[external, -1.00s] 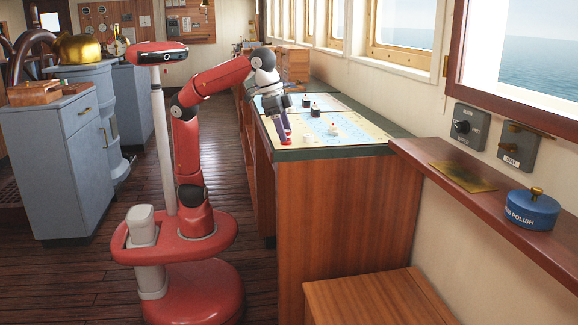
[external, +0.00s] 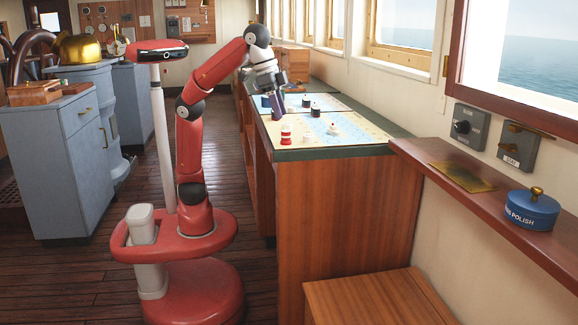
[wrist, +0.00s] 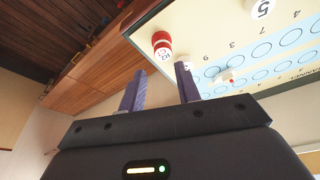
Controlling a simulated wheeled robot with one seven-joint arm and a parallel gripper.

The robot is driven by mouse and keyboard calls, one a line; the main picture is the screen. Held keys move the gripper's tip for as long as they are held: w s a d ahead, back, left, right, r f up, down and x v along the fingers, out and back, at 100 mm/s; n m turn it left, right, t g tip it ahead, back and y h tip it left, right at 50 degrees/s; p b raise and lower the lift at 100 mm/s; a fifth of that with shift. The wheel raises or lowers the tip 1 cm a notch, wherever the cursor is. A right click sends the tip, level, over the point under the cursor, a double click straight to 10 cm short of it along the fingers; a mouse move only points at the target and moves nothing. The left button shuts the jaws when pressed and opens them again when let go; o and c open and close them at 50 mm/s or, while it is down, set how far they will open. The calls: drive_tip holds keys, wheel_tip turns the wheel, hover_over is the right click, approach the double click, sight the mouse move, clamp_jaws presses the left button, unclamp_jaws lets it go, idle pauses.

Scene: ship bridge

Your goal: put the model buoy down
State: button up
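The model buoy (external: 286,133), banded red and white, stands upright on the chart-covered counter top (external: 345,142) near its left edge. In the wrist view the buoy (wrist: 162,45) shows its red top and a white label, beyond my fingertips. My gripper (external: 279,114) is raised above and slightly behind the buoy, clear of it. In the wrist view the two purple fingers of my gripper (wrist: 160,69) are spread apart with nothing between them.
A white piece with a red top (external: 334,131) and dark pieces (external: 315,110) stand on the chart to the right and behind.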

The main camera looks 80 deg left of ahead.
sight(286, 137)
drive_tip(key=w+a+f+t+b, duration=0.1)
drive_tip(key=w+f+b, duration=0.1)
drive_tip(key=w+a+f+t+h+b, duration=0.1)
drive_tip(key=w+a+f+b, duration=0.1)
drive_tip(key=w+a+f+n+t+b, duration=0.1)
drive_tip(key=w+f+b, duration=0.1)
drive_tip(key=shift+w+a+f+t, duration=0.15)
drive_tip(key=shift+a+t, duration=0.1)
drive_tip(key=shift+t, duration=0.15)
drive_tip(key=shift+s+t+h+b, duration=0.25)
drive_tip(key=shift+t+h+b, duration=0.25)
drive_tip(key=shift+t+b, duration=0.3)
drive_tip(key=s+t+b, duration=0.1)
drive_tip(key=s+d+r+m+t+h+b, duration=0.1)
drive_tip(key=s, duration=0.1)
drive_tip(key=s+d+r+m+t+h, duration=0.1)
drive_tip(key=s, duration=0.1)
drive_tip(key=shift+b, duration=0.4)
drive_tip(key=s, duration=0.3)
drive_tip(key=shift+s+d+f+t, duration=0.25)
drive_tip(key=shift+t, duration=0.15)
drive_tip(key=shift+w+d+f, duration=0.1)
drive_tip(key=shift+w+f, duration=0.1)
drive_tip(key=x, duration=0.7)
drive_tip(key=shift+s+d+f+b, duration=0.1)
drive_tip(key=shift+f+b, duration=0.15)
drive_tip(key=shift+b, duration=0.05)
drive_tip(key=shift+c, duration=0.3)
